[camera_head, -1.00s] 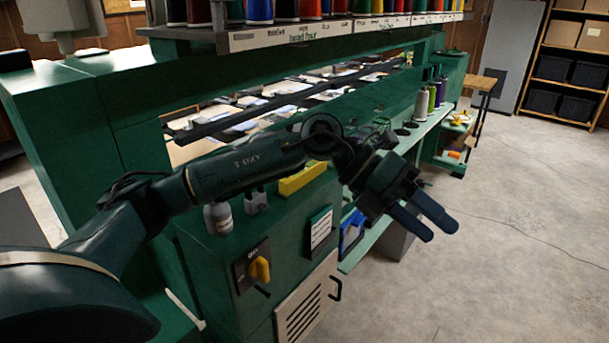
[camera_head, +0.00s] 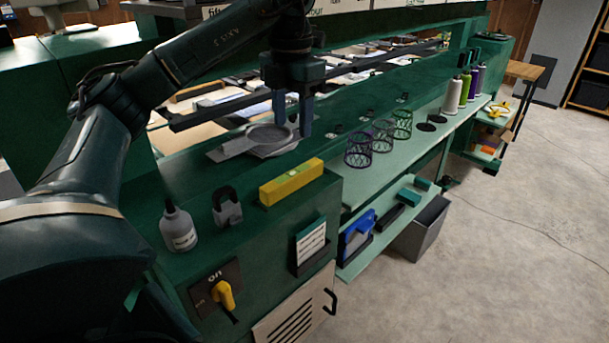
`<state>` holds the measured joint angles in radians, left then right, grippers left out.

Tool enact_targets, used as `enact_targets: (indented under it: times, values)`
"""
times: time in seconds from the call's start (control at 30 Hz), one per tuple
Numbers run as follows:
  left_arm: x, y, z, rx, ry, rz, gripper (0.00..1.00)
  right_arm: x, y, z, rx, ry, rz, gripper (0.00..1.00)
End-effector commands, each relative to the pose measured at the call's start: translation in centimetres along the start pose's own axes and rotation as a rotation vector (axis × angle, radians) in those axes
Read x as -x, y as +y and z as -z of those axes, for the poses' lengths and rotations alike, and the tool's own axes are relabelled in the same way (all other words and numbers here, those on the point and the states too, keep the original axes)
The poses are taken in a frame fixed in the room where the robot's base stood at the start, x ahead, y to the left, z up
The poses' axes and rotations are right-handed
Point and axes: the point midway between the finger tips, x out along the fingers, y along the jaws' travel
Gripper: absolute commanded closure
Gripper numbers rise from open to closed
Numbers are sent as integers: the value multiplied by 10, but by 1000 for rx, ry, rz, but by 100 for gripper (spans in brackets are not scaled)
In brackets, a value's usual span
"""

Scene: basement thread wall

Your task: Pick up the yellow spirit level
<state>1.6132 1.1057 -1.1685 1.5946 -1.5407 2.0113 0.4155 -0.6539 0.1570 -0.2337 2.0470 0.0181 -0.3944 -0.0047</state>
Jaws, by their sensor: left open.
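The yellow spirit level (camera_head: 291,182) lies on the green top of the cabinet, near its right front edge. My left gripper (camera_head: 293,118) is open, its fingers pointing down. In the picture it is just above the level, over a grey flat tool with a round ring (camera_head: 257,139). The gripper and the level appear apart. I cannot tell whether the fingers touch the grey tool. My right gripper is not in view.
A padlock (camera_head: 227,208) and a white bottle (camera_head: 178,228) stand left of the level. Wire baskets (camera_head: 383,137) and thread spools (camera_head: 461,90) stand on the green bench to the right. A yellow switch (camera_head: 223,294) is on the cabinet front.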

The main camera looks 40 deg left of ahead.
Motion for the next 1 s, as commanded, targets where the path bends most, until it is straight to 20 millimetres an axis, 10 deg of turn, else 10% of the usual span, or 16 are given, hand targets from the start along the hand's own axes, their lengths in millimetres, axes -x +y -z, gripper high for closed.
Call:
enact_targets:
  times: [0.2,1.0]
  values:
    - [-51,-1,1,-2,4,2,51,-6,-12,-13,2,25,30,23]
    - [-119,-6,2,-2,0,2,51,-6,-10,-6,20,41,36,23]
